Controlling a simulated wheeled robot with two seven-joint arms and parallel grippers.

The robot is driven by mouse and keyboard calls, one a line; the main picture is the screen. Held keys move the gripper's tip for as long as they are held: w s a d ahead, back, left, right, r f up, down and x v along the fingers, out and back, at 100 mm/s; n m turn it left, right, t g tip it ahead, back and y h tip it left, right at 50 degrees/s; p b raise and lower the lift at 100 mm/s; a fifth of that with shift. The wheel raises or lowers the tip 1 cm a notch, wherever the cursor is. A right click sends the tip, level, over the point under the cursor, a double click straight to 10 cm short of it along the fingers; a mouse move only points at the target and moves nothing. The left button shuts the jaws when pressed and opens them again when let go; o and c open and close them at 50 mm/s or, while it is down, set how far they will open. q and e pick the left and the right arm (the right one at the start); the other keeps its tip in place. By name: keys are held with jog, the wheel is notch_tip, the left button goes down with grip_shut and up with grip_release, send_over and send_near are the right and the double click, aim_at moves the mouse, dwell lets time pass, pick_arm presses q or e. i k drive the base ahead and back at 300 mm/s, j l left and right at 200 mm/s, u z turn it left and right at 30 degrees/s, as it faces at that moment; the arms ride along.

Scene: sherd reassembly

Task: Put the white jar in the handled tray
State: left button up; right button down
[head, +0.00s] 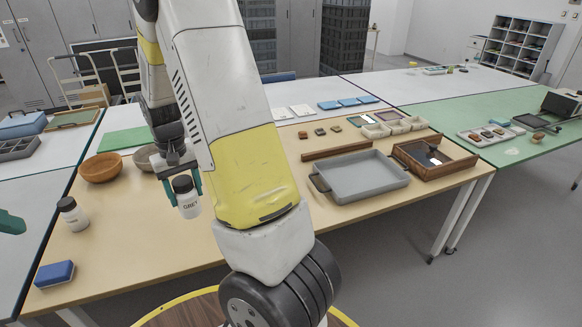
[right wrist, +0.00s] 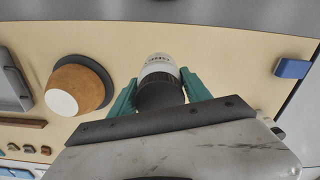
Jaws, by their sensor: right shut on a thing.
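My right gripper (head: 183,186) is shut on a white jar with a black lid (head: 188,204). Its label seems to read "GREY". The jar hangs upright over the left part of the tan table; the gap beneath is hard to judge. In the right wrist view, the teal fingers flank the dark lid, and the white body of the jar (right wrist: 158,65) shows beyond. A second white jar with a black lid (head: 74,217) stands to the left, its label too small to read. The grey handled tray (head: 340,190) lies empty, right of my arm. A teal tip of my left gripper (head: 10,222) shows at the left edge.
A brown bowl (head: 100,168) stands behind the jars, with a paler bowl partly hidden by my gripper. A blue block (head: 54,273) lies at the front left. A wooden bar (head: 336,151) lies behind the tray, and a wooden box (head: 432,168) stands close to its right.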

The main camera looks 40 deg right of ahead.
aim_at(364, 182)
jog(key=k+l, duration=0.1)
jog(key=l, duration=0.95)
jog(key=k+l, duration=0.15)
jog(key=l, duration=0.4)
jog(key=k+l, duration=0.1)
jog(key=l, duration=0.4)
jog(key=k+l, duration=0.1)
jog(key=l, duration=1)
jog(key=k, duration=0.05)
